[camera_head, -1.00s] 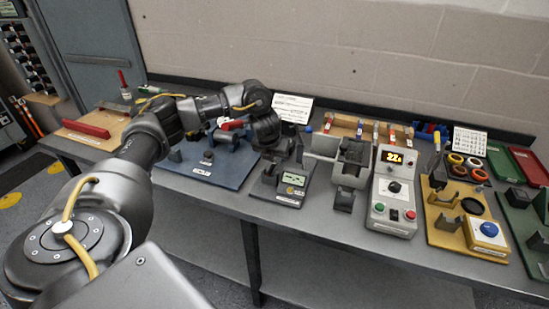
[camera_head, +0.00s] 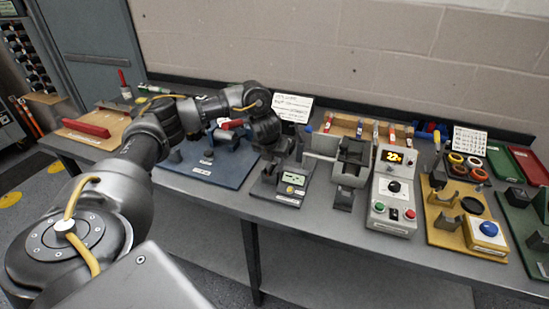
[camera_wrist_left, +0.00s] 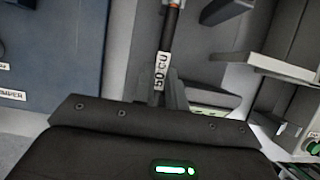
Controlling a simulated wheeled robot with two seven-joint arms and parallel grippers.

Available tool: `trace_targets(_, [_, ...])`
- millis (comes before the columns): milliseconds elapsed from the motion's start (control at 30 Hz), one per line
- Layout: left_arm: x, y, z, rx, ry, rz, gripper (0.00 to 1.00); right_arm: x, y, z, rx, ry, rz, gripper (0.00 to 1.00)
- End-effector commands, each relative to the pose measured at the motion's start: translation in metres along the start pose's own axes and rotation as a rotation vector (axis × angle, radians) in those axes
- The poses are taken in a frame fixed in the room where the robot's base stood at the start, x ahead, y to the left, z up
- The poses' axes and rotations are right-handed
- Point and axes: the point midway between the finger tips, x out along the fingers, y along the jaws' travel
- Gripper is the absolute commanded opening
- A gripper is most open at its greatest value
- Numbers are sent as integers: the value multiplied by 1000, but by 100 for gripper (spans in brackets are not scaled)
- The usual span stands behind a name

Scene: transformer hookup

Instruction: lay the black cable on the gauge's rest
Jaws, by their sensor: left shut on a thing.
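My left gripper (camera_head: 272,160) is low over the back of the gauge (camera_head: 288,192), a dark board with a small greenish display at the table's front. In the left wrist view the gripper (camera_wrist_left: 167,98) is shut on the black cable (camera_wrist_left: 169,35), which carries a white label reading "50 CU" and has an orange band near the top edge. Part of the gauge shows behind the fingers in that view. The gauge's rest is mostly hidden by my gripper, and I cannot tell whether the cable touches it. My right gripper is out of view.
A blue board (camera_head: 222,172) with a red-handled fixture lies left of the gauge. A grey fixture (camera_head: 351,160) and a white control box (camera_head: 393,200) with a lit display stand to the right. A yellow board (camera_head: 447,232) lies further right. A white card (camera_head: 291,107) stands behind.

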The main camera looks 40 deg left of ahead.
Motion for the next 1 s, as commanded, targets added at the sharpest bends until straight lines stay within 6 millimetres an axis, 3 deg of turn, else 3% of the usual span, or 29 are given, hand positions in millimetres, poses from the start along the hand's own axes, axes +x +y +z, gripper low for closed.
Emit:
trace_targets(167, [2, 0, -1, 0, 0, 0, 0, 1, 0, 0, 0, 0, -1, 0])
trace_targets(200, [2, 0, -1, 0, 0, 0, 18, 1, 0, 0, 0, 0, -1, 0])
trace_targets(367, [2, 0, -1, 0, 0, 0, 38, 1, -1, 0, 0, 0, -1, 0])
trace_targets(667, [1, 0, 0, 0, 0, 0, 38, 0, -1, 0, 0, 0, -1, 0])
trace_targets(1000, [-22, 0, 10, 0, -1, -1, 38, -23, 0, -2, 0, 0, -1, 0])
